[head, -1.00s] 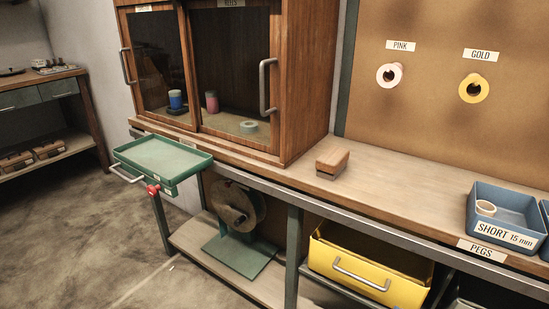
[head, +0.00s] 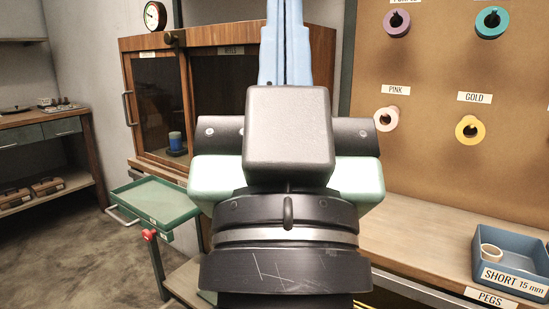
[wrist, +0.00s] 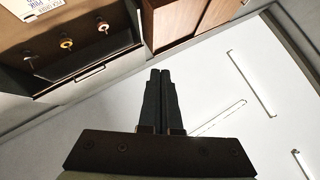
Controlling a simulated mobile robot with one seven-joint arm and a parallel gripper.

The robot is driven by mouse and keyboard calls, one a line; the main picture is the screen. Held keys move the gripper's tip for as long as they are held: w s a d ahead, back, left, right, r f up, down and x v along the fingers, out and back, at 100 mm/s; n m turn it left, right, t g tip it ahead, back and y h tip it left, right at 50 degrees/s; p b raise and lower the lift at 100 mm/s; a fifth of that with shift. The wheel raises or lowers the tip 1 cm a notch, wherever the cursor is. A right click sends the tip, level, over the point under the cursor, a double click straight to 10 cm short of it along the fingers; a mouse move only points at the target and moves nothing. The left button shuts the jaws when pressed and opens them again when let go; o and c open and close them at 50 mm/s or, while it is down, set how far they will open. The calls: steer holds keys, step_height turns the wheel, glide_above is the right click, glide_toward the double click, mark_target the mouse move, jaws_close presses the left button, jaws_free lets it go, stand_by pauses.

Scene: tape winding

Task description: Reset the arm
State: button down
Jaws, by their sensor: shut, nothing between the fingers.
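My gripper (head: 285,45) stands upright in the middle of the head view, with its pale blue fingers together and pointing up. In the wrist view my gripper (wrist: 160,75) shows as two dark fingers side by side, shut with nothing between them. It touches nothing that I can see. My wrist and hand hide much of the wooden cabinet (head: 220,50) and the middle of the bench in the head view.
A green tray (head: 150,215) on a stand is at the left. The bench (head: 430,235) carries a blue bin (head: 520,262) with a tape roll at the right. Pink (head: 387,119) and gold (head: 469,130) rolls hang on the board. A gauge (head: 155,16) sits on the cabinet.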

step_height(320, 180, up, 33)
steer(key=s+p, duration=0.1)
steer(key=p, duration=3.1)
steer(key=shift+s+a+r+t, duration=0.15)
steer(key=shift+s+a+t, duration=0.15)
steer(key=shift+a, duration=0.1)
